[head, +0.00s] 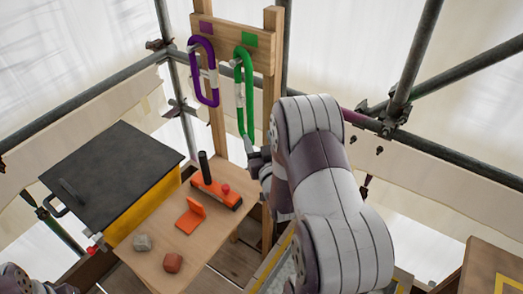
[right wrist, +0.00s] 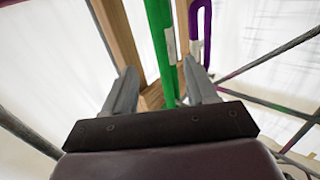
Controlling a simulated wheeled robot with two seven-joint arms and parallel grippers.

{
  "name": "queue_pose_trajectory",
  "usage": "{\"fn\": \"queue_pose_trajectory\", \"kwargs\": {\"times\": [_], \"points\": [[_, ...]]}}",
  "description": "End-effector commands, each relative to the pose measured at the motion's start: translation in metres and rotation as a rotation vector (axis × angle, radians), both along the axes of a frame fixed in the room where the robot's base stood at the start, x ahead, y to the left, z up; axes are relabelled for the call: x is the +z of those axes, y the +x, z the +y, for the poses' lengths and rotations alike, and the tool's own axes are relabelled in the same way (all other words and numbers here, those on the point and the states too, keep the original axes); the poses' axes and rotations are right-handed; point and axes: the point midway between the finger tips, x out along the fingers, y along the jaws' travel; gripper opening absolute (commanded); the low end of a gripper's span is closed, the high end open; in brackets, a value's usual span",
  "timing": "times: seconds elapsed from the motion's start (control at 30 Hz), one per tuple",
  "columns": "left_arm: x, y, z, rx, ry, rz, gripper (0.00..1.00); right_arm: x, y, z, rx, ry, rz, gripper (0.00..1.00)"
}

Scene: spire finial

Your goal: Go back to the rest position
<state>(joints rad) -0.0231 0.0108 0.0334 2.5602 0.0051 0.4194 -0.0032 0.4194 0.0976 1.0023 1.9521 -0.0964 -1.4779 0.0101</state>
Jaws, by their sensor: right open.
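My right gripper (head: 256,158) is open beside the lower end of a green carabiner (head: 239,90). The carabiner hangs from a wooden board below a green patch. In the right wrist view my right gripper (right wrist: 163,82) has its two grey fingers spread, and the green carabiner (right wrist: 161,40) shows in the gap between them. I cannot tell how far beyond the fingertips it is; nothing is gripped. A purple carabiner (head: 204,72) hangs to its left and also shows in the wrist view (right wrist: 207,35). My left gripper is not in view.
Scaffold poles (head: 410,60) stand around. A wooden box (head: 492,270) is at lower right.

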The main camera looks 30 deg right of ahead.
Motion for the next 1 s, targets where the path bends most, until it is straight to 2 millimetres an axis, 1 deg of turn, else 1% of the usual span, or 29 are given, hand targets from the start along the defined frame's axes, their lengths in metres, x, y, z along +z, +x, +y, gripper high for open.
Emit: {"fn": "queue_pose_trajectory", "kwargs": {"times": [0.03, 0.17, 0.37, 0.43, 0.47, 0.53, 0.57, 0.6, 0.63, 0.67, 0.7, 0.77, 0.8, 0.83, 0.87, 0.9, 0.97, 1.0], "points": [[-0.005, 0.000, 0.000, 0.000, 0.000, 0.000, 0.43, -0.002, -0.008, 0.003, -0.001, 0.000, -0.001, 0.57], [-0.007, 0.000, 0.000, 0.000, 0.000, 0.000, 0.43, 0.000, -0.022, 0.007, -0.001, 0.000, -0.001, 0.57], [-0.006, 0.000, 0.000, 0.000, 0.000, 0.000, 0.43, 0.001, -0.025, 0.008, 0.000, 0.000, -0.001, 0.57], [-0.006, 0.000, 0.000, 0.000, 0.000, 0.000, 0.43, -0.005, -0.025, 0.008, -0.001, 0.008, 0.026, 0.57], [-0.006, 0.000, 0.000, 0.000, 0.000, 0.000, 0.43, -0.012, -0.025, 0.008, -0.001, 0.019, 0.059, 0.57], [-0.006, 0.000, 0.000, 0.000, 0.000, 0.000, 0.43, -0.046, -0.033, 0.010, -0.008, 0.072, 0.215, 0.57], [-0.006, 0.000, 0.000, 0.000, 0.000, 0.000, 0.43, -0.062, -0.039, 0.011, -0.012, 0.104, 0.308, 0.57], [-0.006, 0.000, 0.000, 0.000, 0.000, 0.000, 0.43, -0.082, -0.049, 0.013, -0.019, 0.150, 0.444, 0.57], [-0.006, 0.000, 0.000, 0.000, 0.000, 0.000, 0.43, -0.094, -0.058, 0.018, -0.019, 0.186, 0.553, 0.57], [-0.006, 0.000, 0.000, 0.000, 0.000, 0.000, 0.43, -0.105, -0.069, 0.025, -0.014, 0.221, 0.666, 0.57], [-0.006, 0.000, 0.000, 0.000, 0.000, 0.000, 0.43, -0.113, -0.084, 0.038, 0.001, 0.262, 0.814, 0.57], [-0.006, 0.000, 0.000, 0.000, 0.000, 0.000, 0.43, -0.115, -0.111, 0.061, 0.031, 0.311, 1.023, 0.57], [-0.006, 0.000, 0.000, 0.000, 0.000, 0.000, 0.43, -0.111, -0.129, 0.078, 0.056, 0.333, 1.151, 0.57], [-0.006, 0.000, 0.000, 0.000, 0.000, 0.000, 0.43, -0.105, -0.143, 0.090, 0.075, 0.344, 1.239, 0.57], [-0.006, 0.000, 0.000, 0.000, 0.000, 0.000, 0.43, -0.098, -0.157, 0.101, 0.096, 0.349, 1.318, 0.57], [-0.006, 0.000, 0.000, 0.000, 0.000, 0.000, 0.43, -0.086, -0.172, 0.116, 0.126, 0.347, 1.409, 0.57], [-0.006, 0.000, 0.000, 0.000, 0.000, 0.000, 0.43, -0.067, -0.187, 0.135, 0.175, 0.323, 1.491, 0.57], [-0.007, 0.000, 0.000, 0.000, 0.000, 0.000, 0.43, -0.057, -0.187, 0.144, 0.205, 0.298, 1.497, 0.57]]}}
